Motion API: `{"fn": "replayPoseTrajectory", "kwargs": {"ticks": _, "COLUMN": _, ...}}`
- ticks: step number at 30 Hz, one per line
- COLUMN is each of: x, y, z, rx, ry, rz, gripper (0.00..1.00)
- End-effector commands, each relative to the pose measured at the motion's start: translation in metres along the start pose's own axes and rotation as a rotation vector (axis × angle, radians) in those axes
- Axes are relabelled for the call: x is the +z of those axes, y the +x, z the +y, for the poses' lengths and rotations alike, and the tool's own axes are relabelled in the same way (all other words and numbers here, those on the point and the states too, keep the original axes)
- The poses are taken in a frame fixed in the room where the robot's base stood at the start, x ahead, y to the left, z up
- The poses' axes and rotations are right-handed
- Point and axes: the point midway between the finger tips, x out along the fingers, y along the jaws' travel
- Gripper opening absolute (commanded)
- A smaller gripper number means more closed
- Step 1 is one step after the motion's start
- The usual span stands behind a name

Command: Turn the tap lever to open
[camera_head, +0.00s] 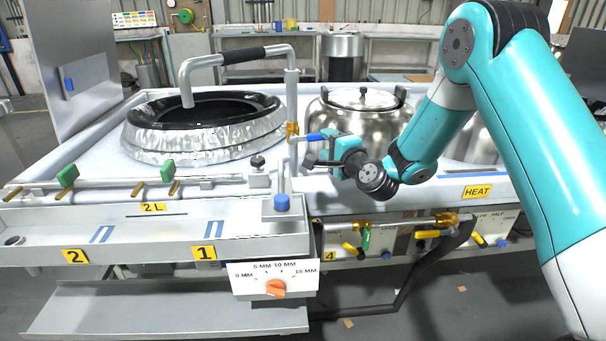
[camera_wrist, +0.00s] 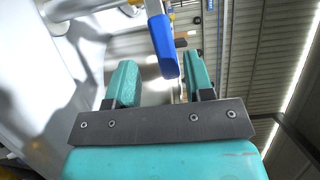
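The tap has a tall bent spout (camera_head: 238,56) with a black sleeve, reaching over a black-rimmed round pan (camera_head: 135,133). Its brass valve body (camera_head: 292,131) is low on the upright pipe. The blue tap lever (camera_head: 316,137) points right from the valve, towards my gripper (camera_head: 314,154). In the wrist view the blue lever (camera_wrist: 163,47) appears in the gap between my two teal fingers (camera_wrist: 160,82). The fingers are apart, with a visible gap on both sides of the lever. How deep the lever sits between them I cannot tell.
A lidded steel pot (camera_head: 361,112) stands just behind my gripper. A front ledge (camera_head: 120,234) carries a blue knob (camera_head: 281,202). Below it is an orange dial (camera_head: 275,288). Several pipe valves (camera_head: 365,240) sit under the counter at right.

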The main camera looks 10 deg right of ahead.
Motion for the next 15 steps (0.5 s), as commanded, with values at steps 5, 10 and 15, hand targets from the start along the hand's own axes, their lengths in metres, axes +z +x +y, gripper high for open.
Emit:
{"fn": "replayPoseTrajectory", "kwargs": {"ticks": 5, "x": -0.001, "y": -0.037, "z": 0.009, "rx": 0.0, "ry": 0.002, "rz": 0.004, "gripper": 0.48}}
{"fn": "replayPoseTrajectory", "kwargs": {"ticks": 10, "x": -0.001, "y": -0.073, "z": 0.009, "rx": -0.001, "ry": 0.0, "rz": 0.004, "gripper": 0.48}}
{"fn": "replayPoseTrajectory", "kwargs": {"ticks": 15, "x": -0.001, "y": -0.106, "z": 0.007, "rx": -0.002, "ry": 0.0, "rz": 0.004, "gripper": 0.48}}
